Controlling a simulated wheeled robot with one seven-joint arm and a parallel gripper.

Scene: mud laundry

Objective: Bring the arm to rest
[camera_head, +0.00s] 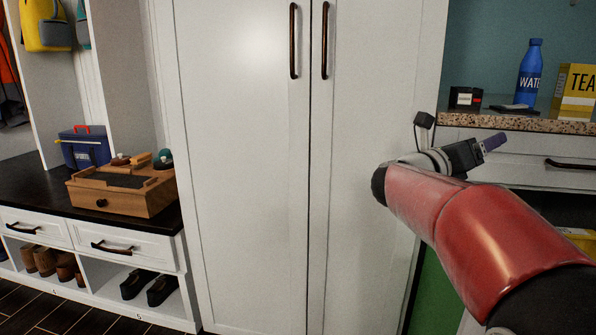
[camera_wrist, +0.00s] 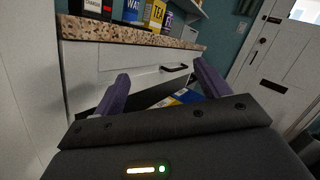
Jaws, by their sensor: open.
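My red arm (camera_head: 465,220) reaches in from the lower right in the head view. My gripper (camera_head: 492,143) is at its far end, in front of the counter edge at the right. In the wrist view my gripper (camera_wrist: 160,88) shows two purple fingers spread wide apart with nothing between them. Beyond the fingers are a white drawer front with a dark handle (camera_wrist: 174,68) and an open space below it.
The speckled counter (camera_head: 480,121) holds a blue water bottle (camera_head: 530,74), a yellow tea box (camera_head: 579,88) and a small black box (camera_head: 465,97). Tall white cabinet doors (camera_head: 245,160) fill the middle. A wooden box (camera_head: 122,188) sits on the dark bench at left.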

